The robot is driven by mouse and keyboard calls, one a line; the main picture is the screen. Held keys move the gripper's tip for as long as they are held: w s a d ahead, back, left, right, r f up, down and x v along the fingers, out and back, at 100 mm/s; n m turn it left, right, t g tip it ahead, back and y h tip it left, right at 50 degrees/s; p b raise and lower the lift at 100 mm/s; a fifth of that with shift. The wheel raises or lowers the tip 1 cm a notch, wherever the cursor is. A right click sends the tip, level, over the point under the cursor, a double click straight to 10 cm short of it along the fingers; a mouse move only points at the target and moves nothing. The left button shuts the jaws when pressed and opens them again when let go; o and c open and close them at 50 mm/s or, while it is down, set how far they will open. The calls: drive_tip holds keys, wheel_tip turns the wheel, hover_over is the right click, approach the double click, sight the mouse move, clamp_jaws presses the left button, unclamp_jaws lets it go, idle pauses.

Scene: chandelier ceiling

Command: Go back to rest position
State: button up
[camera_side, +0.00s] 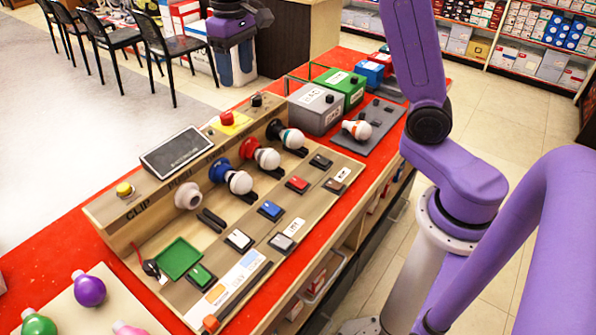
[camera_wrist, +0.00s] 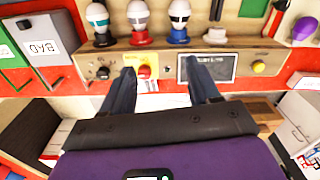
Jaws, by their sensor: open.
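My gripper (camera_side: 236,78) hangs fingers down behind the console's back edge in the side view, near the chairs and the dark counter. In the wrist view my gripper (camera_wrist: 163,80) has its two dark fingers spread wide apart with nothing between them. The wooden console (camera_side: 150,208) stands on the red table, with several sockets along its sloped back. White bulbs sit in the blue, red and black sockets, and a pale socket (camera_side: 188,196) is empty. In the wrist view, the red button (camera_wrist: 145,71) appears between the fingers and the dark screen (camera_wrist: 208,69) beside the right finger.
A grey box (camera_side: 316,108) and a green box (camera_side: 340,89) stand at the console's far end. A bulb (camera_side: 357,129) lies on a grey panel there. Purple (camera_side: 89,290), green and pink bulbs sit on a pale tray at front left. Chairs (camera_side: 172,45) stand behind the table.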

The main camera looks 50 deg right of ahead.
drive_tip(key=s+a+f+n, duration=0.2)
drive_tip(key=s+n, duration=0.1)
drive_tip(key=s, duration=0.6)
drive_tip(key=s+a+f+n, duration=0.1)
drive_tip(key=s+a+n, duration=0.15)
drive_tip(key=s, duration=0.65)
drive_tip(key=s+d+f+n, duration=0.2)
drive_tip(key=s, duration=0.5)
drive_tip(key=s+d+f+n, duration=0.3)
drive_tip(key=s, duration=0.5)
drive_tip(key=shift+d+f, duration=0.15)
drive_tip(key=shift+f, duration=0.1)
drive_tip(key=shift+o, duration=0.2)
drive_tip(key=shift+w, duration=0.1)
